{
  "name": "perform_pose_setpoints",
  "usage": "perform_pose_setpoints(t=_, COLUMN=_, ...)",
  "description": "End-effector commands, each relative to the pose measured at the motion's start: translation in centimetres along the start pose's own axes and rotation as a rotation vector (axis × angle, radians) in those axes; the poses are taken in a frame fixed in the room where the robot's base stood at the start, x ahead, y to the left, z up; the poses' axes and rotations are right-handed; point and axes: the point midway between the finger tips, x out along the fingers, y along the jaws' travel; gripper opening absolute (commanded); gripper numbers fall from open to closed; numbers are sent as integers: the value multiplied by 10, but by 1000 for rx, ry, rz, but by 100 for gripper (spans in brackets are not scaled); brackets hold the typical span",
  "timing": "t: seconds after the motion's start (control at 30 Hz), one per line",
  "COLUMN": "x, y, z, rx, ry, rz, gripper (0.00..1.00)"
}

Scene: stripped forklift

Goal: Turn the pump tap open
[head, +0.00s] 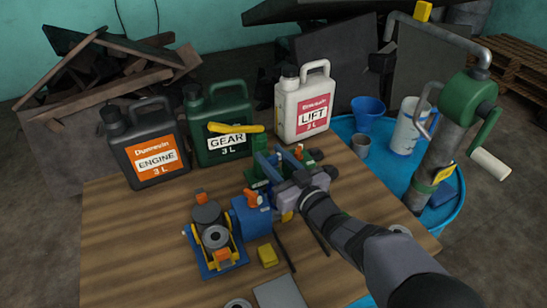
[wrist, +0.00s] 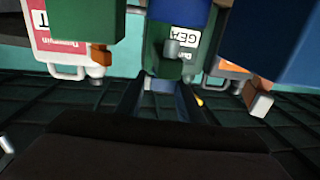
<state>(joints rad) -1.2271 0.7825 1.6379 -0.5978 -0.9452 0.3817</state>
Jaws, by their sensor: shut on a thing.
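My gripper (head: 275,165) reaches over the middle of the table to a green block-shaped unit (head: 257,177) at the back of the row of parts. In the wrist view, which is upside down, its two dark fingers (wrist: 160,102) close on a small grey part below the green body (wrist: 165,25). A grey stub (wrist: 172,48) sticks out of that body. I cannot tell surely whether the held part is the pump tap; the fingers hide much of it. A yellow bar (head: 235,128) shows in front of the GEAR can.
A blue unit (head: 250,217) and a motor on a blue base (head: 212,240) stand close to my gripper. Black ENGINE (head: 155,158), green GEAR (head: 212,150) and white LIFT (head: 290,120) cans line the back. A hand pump (head: 470,105) stands right.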

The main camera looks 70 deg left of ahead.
Motion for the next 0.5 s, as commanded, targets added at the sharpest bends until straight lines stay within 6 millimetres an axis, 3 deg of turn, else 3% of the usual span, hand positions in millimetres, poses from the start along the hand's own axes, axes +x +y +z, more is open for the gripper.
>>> perform_pose_setpoints(t=0.13, x=1, y=-7, z=2, rx=0, ry=-4, rz=-13, gripper=12)
perform_pose_setpoints(t=0.17, x=1, y=-7, z=2, rx=-1, ry=-4, rz=-13, gripper=39)
perform_pose_setpoints(t=0.2, x=1, y=-7, z=2, rx=0, ry=-5, rz=-13, gripper=47)
perform_pose_setpoints(t=0.5, x=0, y=-4, z=1, rx=-1, ry=-3, rz=-6, gripper=47)
